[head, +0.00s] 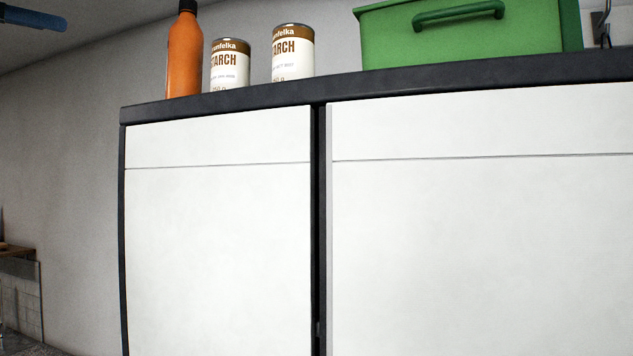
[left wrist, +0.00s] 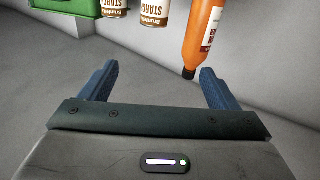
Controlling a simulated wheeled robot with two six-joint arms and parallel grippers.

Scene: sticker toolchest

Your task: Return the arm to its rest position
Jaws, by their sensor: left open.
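My left gripper (left wrist: 158,70) is open, with its two blue fingers wide apart and nothing between them. A blue finger of it (head: 32,17) shows at the top left corner in the head view, well left of the counter and clear of it. My right gripper is out of view.
An orange bottle (head: 185,52) and two starch cans, the left one (head: 230,66) and the right one (head: 293,53), stand on the dark countertop (head: 220,102). White cabinet doors (head: 218,240) fill the front. A brown-topped shelf (head: 18,252) is at lower left.

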